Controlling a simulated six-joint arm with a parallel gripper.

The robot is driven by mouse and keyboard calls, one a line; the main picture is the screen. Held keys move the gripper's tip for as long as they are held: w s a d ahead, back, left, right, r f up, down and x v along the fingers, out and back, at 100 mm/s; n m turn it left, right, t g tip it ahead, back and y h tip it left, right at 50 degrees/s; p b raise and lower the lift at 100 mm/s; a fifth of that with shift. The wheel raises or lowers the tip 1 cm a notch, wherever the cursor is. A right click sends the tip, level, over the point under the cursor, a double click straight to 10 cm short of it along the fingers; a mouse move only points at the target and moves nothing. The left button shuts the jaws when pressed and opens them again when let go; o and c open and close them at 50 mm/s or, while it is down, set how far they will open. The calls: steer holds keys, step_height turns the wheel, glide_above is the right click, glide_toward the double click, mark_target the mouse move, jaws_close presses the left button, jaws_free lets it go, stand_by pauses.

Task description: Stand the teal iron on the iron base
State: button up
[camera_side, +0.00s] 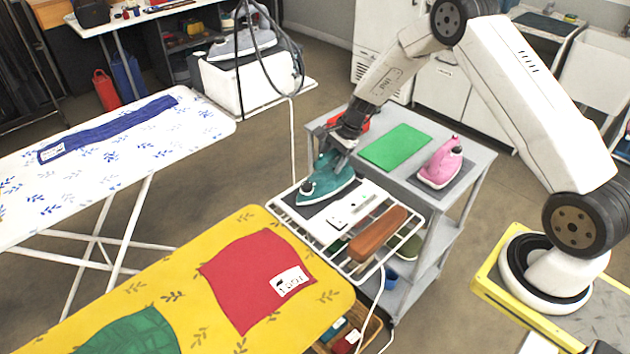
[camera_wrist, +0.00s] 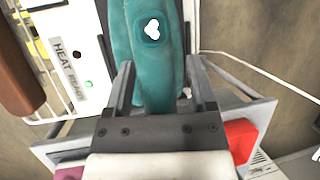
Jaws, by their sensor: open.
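The teal iron (camera_side: 328,177) is at the far left part of the wire rack at the end of the yellow board. It appears to rest on the dark plate of the white iron base (camera_side: 350,208), its nose toward the lower left; any small gap underneath cannot be told. In the wrist view the teal iron (camera_wrist: 150,40) runs between my fingers, and the base (camera_wrist: 75,60) with its "HEAT READY" label is to its left. My gripper (camera_side: 340,150) is open around the iron's handle, one finger on each side (camera_wrist: 160,70).
A grey cart (camera_side: 470,180) stands behind, with a green mat (camera_side: 396,147), a pink iron (camera_side: 441,163) on a dark pad, and a red item (camera_side: 362,124). A brown wooden block (camera_side: 378,235) lies on the rack. A red cloth (camera_side: 258,278) lies on the yellow board (camera_side: 225,245).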

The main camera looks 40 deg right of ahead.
steer(key=shift+r, duration=0.15)
steer(key=v, duration=1.2)
steer(key=shift+a, duration=0.1)
stand_by(0.4)
steer(key=s+a+r+n+h, duration=0.1)
steer(key=s+a+n+h, duration=0.1)
steer(key=s+a+n, duration=0.4)
steer(key=s+a+r+n+h, duration=0.2)
steer(key=s+a+n, duration=0.4)
steer(key=s+n, duration=0.5)
steer(key=shift+s+n+h, duration=0.3)
steer(key=shift+s, duration=2)
steer(key=shift+a, duration=0.15)
